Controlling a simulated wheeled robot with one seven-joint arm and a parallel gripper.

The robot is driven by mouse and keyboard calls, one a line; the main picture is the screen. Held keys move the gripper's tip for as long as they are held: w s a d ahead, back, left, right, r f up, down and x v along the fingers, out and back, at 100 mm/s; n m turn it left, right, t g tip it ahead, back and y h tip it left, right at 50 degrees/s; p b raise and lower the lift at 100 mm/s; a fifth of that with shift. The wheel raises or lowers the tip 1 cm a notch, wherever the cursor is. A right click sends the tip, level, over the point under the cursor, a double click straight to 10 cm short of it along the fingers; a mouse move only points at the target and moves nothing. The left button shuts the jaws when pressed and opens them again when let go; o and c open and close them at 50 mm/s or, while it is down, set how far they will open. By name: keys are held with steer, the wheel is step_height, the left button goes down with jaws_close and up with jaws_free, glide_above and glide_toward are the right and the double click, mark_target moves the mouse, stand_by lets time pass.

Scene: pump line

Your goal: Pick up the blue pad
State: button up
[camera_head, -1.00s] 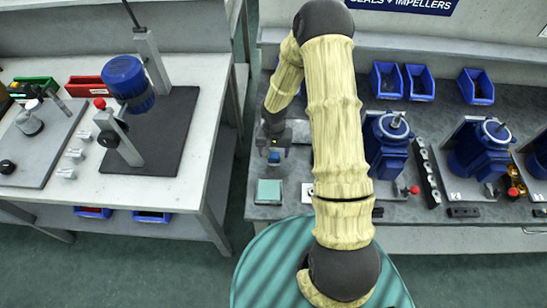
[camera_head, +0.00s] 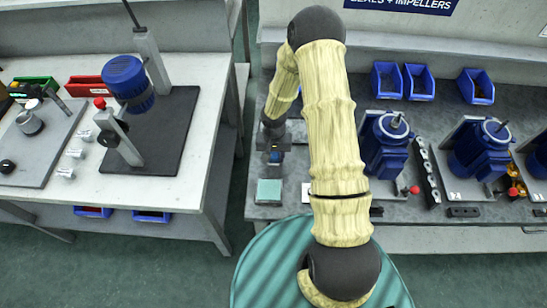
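My arm hides part of the bench's middle. Blue pumps (camera_head: 386,145) stand to its right, with blue bins (camera_head: 418,82) behind. A white card (camera_head: 306,192) lies right of the teal square. A separate white table (camera_head: 205,130) is across a gap to the left.

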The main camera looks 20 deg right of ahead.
mark_target(274, 154)
step_height(274, 154, up, 10)
steer(key=shift+r, duration=0.1)
stand_by(0.6)
stand_by(0.4)
steer(key=shift+o, duration=0.6)
steer(key=shift+c, duration=0.2)
